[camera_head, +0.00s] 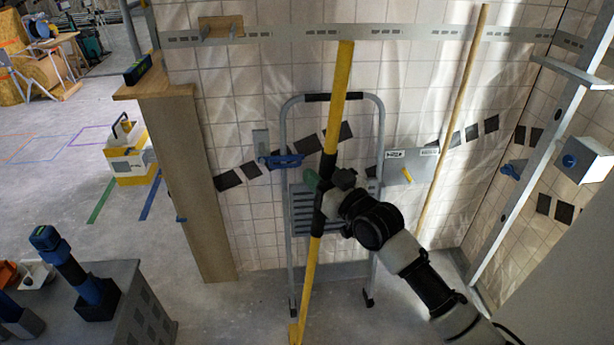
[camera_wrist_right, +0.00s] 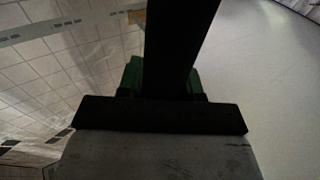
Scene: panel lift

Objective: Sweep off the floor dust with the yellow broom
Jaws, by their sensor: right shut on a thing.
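The yellow broom (camera_head: 341,85) stands nearly upright, leaning slightly, with its long handle in front of the grey folding ladder. Its lower end (camera_head: 293,332) is near the bottom edge of the head view, where the broom's head is mostly cut off. My right gripper (camera_head: 322,186) is shut around the handle at about mid-length. In the right wrist view, dark gripper parts and green pads (camera_wrist_right: 131,76) show in shadow, and a dark bar covers the middle. I cannot make out any dust on the floor (camera_head: 255,310). My left gripper is not in view.
The grey ladder (camera_head: 378,130) stands against the tiled wall behind the broom. A wooden pole (camera_head: 452,125) leans right of it. A wooden post (camera_head: 195,190) stands left. A grey box (camera_head: 135,300) with blue-black tools is at lower left. Open floor (camera_head: 50,200) lies beyond it.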

